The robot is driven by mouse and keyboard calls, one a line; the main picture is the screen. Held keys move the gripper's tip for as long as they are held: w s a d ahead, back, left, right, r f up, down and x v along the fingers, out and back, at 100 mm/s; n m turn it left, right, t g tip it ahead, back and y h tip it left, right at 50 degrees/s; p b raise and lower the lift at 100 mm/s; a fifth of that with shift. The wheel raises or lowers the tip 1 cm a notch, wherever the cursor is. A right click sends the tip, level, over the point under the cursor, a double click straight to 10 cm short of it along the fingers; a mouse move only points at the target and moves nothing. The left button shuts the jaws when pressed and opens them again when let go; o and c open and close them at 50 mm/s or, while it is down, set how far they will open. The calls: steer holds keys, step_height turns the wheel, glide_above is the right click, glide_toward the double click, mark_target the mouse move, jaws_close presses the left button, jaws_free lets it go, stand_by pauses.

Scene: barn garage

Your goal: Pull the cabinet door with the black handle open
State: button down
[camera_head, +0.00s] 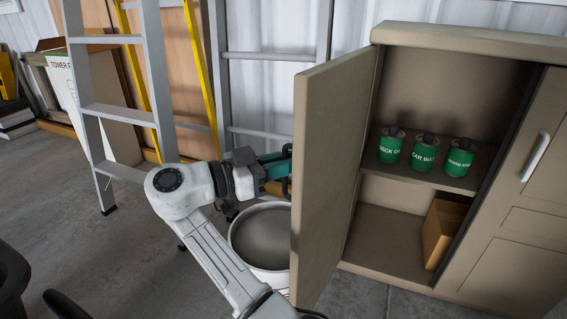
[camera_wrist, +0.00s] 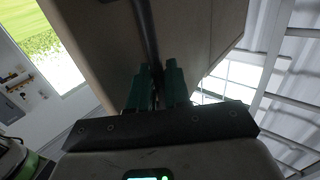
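The beige cabinet door (camera_head: 322,180) stands wide open, swung out toward me at the cabinet's left side. Its black handle (camera_head: 286,185) is on the door's outer face, mostly hidden behind the door edge. My gripper (camera_head: 280,162) reaches that face from the left with its teal fingers. In the wrist view the black handle (camera_wrist: 146,25) runs down between the two fingers of my gripper (camera_wrist: 158,72), which look closed around it. The door's outer face (camera_wrist: 205,30) fills the upper middle there. The exact contact is dark and hard to see.
The open cabinet (camera_head: 455,40) holds several green cans (camera_head: 422,153) on a shelf and a cardboard box (camera_head: 440,233) below. A white bucket (camera_head: 262,240) stands on the floor between my arm and the door. A ladder (camera_head: 115,110) leans at the left.

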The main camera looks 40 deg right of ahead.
steer(key=c, duration=1.3)
jaws_free()
steer(key=shift+d, duration=0.15)
steer(key=p+v, duration=0.2)
steer(key=v, duration=0.8)
steer(key=shift+w+a, duration=0.1)
steer(key=shift+a, duration=0.25)
